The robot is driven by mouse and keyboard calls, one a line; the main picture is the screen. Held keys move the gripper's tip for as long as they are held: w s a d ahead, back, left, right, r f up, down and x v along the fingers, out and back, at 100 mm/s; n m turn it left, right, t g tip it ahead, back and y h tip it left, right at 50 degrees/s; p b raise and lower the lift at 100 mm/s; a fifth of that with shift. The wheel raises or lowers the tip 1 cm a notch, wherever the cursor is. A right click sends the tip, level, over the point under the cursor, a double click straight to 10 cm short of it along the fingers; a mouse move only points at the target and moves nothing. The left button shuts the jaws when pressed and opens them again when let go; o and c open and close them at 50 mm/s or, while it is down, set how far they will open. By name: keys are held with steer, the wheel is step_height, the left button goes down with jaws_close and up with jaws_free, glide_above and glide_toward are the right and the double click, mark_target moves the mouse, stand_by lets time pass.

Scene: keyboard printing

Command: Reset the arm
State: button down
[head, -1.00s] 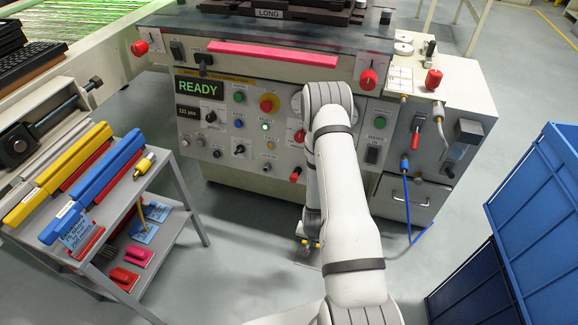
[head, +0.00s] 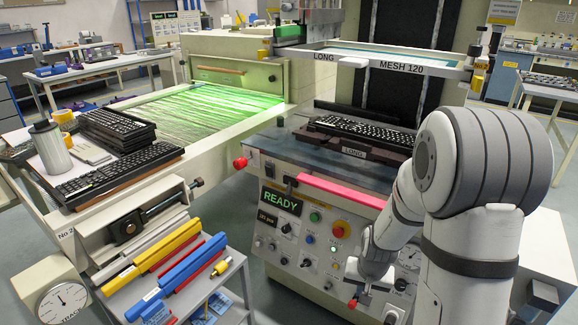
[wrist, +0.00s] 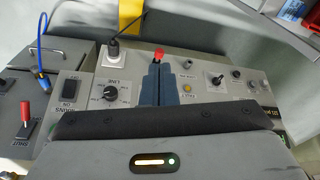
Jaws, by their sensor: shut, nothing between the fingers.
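My arm (head: 470,200) stands large at the right of the head view, bent, with its lower part reaching toward the front panel of the printing machine. My gripper (head: 361,291) points down in front of the panel's lower right. In the wrist view my gripper (wrist: 157,82) is shut, its dark fingers together with nothing between them. A red-tipped switch (wrist: 158,54) shows just beyond the fingertips; I cannot tell whether they touch it. The control panel (head: 275,235) has a lit READY display.
A keyboard (head: 365,132) lies on the machine bed beneath the MESH 120 screen frame (head: 400,65). A pink-red bar (head: 340,191) runs along the machine's front edge. A cart with yellow and blue squeegees (head: 185,278) stands at lower left. Stacked keyboards (head: 115,128) sit at left.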

steer(key=s+a+r+n+p, duration=0.1)
steer(key=s+r+p, duration=0.3)
steer(key=r, duration=0.7)
steer(key=s+a+r+n+p, duration=0.1)
steer(key=s+r+p, duration=0.3)
steer(key=s+r, duration=0.3)
steer(key=s+a+r+n+p, duration=0.1)
steer(key=s+r+p, duration=0.3)
steer(key=r, duration=1.1)
steer(key=shift+s+a, duration=0.35)
steer(key=shift+s, duration=0.45)
